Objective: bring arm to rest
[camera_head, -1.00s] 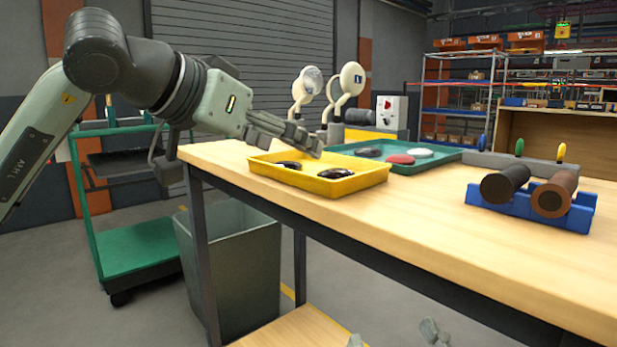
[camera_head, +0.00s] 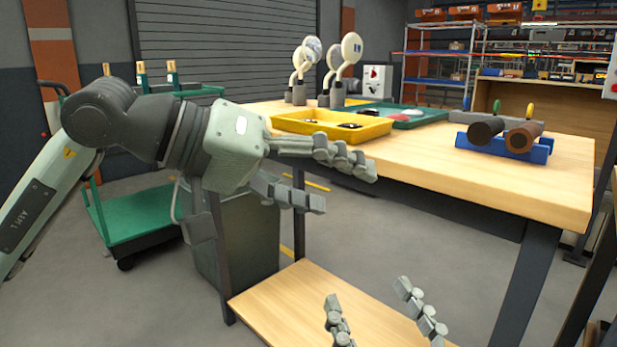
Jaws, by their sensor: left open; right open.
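My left gripper (camera_head: 345,184) is open and empty. Its arm comes in from the left, and the fingers point right, in front of the workbench's left end. My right gripper (camera_head: 368,293) is open and empty at the bottom of the view, in front of the lower shelf; only its fingers show. The workbench (camera_head: 480,186) has a light wooden top.
On the bench are a yellow tray (camera_head: 375,130) with dark items, a green tray (camera_head: 432,118) and a blue rack (camera_head: 541,152) with two cylinders. A grey bin (camera_head: 255,235) and green cart (camera_head: 140,219) stand left. The lower shelf (camera_head: 290,302) looks bare.

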